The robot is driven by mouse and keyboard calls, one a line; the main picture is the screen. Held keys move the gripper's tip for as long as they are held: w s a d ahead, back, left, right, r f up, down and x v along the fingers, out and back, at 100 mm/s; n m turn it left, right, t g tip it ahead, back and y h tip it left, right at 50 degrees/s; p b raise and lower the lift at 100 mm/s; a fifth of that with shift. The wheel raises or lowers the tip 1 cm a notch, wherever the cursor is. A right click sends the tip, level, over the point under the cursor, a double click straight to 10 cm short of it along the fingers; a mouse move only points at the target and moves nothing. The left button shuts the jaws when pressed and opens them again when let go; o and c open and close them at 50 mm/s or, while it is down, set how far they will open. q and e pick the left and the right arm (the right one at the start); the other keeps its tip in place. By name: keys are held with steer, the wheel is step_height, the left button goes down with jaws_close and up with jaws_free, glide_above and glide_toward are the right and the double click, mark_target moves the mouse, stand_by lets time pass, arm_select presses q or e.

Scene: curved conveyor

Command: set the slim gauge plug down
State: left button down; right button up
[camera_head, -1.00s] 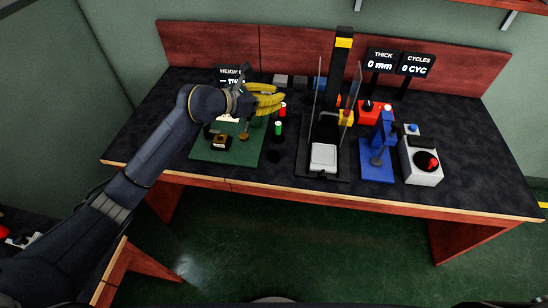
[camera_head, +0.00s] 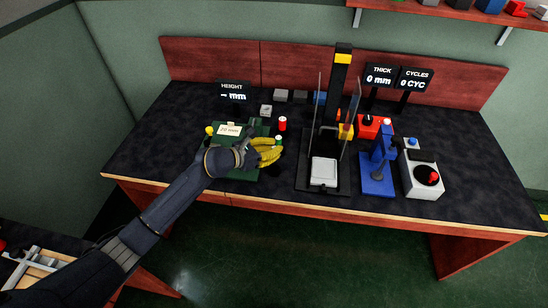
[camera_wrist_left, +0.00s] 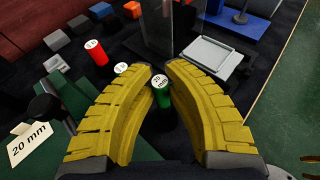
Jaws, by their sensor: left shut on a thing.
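A slim green gauge plug with a white top marked 20 mm (camera_wrist_left: 161,92) stands roughly upright between the yellow fingers of my left gripper (camera_wrist_left: 160,72) in the left wrist view. The fingers are shut on it. In the head view, my left gripper (camera_head: 268,152) is low over the front right part of the green mat, and a white-topped green piece (camera_head: 278,139) shows at its fingertips. The plug's lower end is dark and partly hidden, so I cannot tell whether it touches the table.
A red plug (camera_head: 282,124) stands behind the gripper. A white round top (camera_wrist_left: 121,68) shows beside the left finger. A 20 mm card (camera_head: 230,129) stands on the mat. The black stand (camera_head: 339,185) with clear panels is to the right, with dark bare table between.

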mark_target(274, 164)
arm_select(q)
steer(key=shift+f, duration=2.3)
steer(key=c, duration=1.7)
jaws_free()
steer(key=shift+f, duration=0.15)
steer(key=shift+r, duration=0.2)
steer(key=v, duration=1.2)
